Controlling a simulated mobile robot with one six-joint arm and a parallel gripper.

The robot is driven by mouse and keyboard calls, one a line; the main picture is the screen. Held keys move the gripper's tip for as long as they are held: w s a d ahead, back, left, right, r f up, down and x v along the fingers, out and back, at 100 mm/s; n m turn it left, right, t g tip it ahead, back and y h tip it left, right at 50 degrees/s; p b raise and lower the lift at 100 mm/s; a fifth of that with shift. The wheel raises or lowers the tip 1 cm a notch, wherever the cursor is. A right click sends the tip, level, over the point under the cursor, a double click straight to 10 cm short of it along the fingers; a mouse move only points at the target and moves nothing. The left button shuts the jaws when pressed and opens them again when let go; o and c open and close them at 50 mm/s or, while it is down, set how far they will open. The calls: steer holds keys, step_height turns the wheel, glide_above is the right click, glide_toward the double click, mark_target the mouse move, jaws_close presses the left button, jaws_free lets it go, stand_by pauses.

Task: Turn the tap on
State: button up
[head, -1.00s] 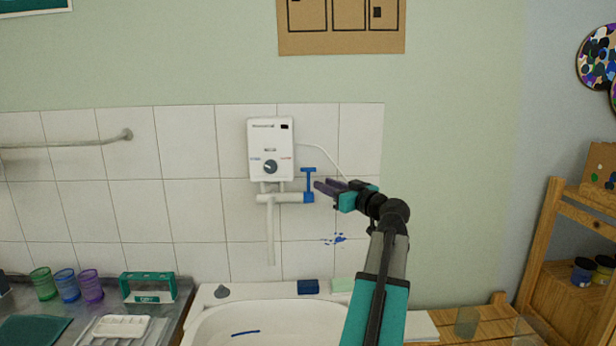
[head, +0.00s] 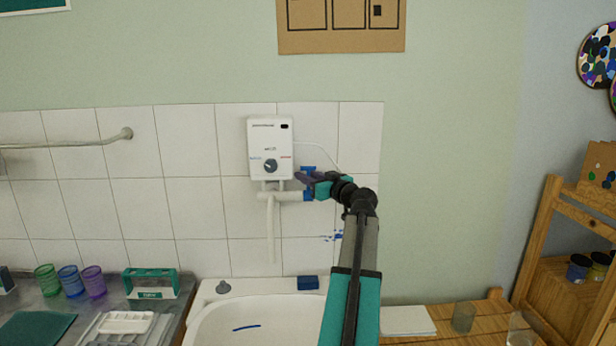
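The tap has a blue T-shaped handle (head: 308,168) at the right end of a white pipe (head: 276,196) below a white wall heater (head: 270,145). Its spout pipe hangs down over the white sink. No water stream shows. My gripper (head: 302,177) is at the handle, coming from the right, with its dark fingers across the handle's stem. The fingers hide the stem; the top bar and the blue base show above and below. I cannot tell whether the fingers touch the handle or how far apart they are.
The heater's dark dial (head: 270,166) is just left of my fingertips. The white sink (head: 205,318) is below, with a dark blue block (head: 308,283) on its back rim. Coloured cups (head: 69,282) stand at left. The tiled wall is close behind the tap.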

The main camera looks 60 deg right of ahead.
jaws_close()
steer(key=shift+s+f+b, duration=0.1)
steer(key=shift+f+b, duration=0.1)
steer(key=shift+b, duration=0.95)
steer(key=t+b, duration=0.1)
steer(key=b, duration=0.5)
steer(key=a+n+t+b, duration=0.1)
steer(key=b, duration=0.5)
steer(key=s+n+t+b, duration=0.1)
steer(key=b, duration=0.5)
steer(key=shift+s+a+h, duration=0.1)
steer(key=shift+a+h, duration=0.15)
steer(key=shift+h, duration=0.15)
steer(key=shift+a+b, duration=0.1)
steer(key=shift+b, duration=0.55)
jaws_free()
steer(key=shift+n, duration=0.3)
steer(key=shift+s+a, duration=0.1)
